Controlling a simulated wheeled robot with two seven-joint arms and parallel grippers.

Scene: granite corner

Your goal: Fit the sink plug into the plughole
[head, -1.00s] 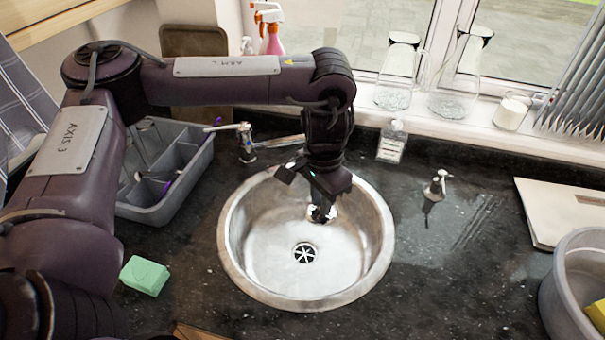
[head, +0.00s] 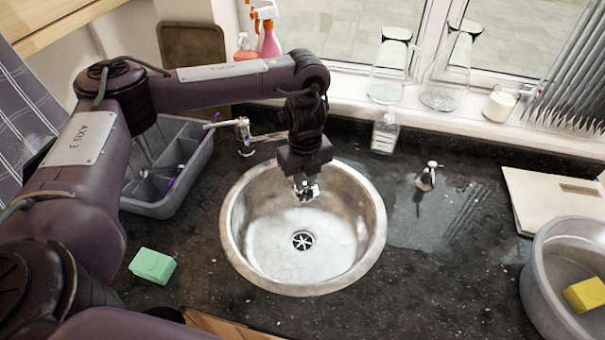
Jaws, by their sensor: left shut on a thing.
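The round steel sink (head: 345,268) is set in the dark granite worktop. Its plughole (head: 303,240), with a dark star-shaped grate, is open at the bottom of the bowl. My left gripper (head: 306,190) points down over the back part of the bowl, behind the plughole. It is shut on a small pale, shiny thing at its fingertips, which looks like the sink plug (head: 308,194). The plug is mostly hidden by the fingers and is apart from the plughole. My right gripper is not in view.
A tap (head: 244,136) stands behind the sink at left, close to my forearm. A grey caddy (head: 180,200) and green sponge (head: 153,266) lie left. A soap bottle (head: 385,132), a dispenser (head: 428,176), a white board (head: 545,195) and a grey basin (head: 545,275) are right.

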